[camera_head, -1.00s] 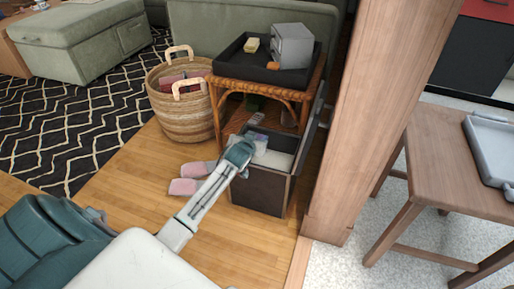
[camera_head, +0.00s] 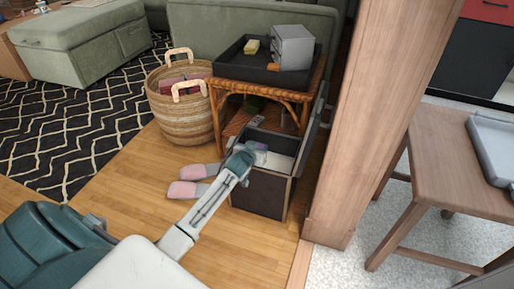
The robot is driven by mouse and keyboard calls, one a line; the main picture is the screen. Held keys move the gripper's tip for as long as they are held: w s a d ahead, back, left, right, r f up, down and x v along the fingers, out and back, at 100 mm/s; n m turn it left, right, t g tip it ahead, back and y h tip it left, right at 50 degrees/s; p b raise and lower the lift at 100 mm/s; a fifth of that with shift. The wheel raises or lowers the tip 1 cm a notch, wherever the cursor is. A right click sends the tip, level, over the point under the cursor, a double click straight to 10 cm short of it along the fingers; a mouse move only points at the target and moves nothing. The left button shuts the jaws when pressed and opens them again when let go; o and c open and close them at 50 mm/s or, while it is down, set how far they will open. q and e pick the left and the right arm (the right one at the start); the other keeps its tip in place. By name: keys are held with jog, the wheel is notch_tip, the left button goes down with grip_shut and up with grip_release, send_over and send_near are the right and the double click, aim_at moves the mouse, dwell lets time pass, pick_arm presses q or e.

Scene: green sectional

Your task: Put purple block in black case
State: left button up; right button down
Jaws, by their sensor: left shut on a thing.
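The black case (camera_head: 258,193) stands on the wood floor in front of the rattan side table. Its lid (camera_head: 316,126) is up on the right side and its pale inside shows. My left gripper (camera_head: 249,152) is over the left part of the case's opening. It is shut on a small pale purple block (camera_head: 260,156), mostly hidden behind the fingers. I cannot tell whether the block is below the rim or touches the inside. My right gripper is not in view.
The rattan table (camera_head: 216,112) carries a black tray (camera_head: 228,66) with a grey box (camera_head: 293,47) and a yellow block (camera_head: 251,46). A wicker basket (camera_head: 183,122) and pink slippers (camera_head: 187,189) are to the left. A wooden pillar (camera_head: 372,120) rises close on the right.

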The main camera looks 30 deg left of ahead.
pick_arm(q)
jog(key=shift+f, duration=0.3)
jog(key=shift+f, duration=0.25)
jog(key=o, duration=1)
jog(key=shift+c, duration=0.2)
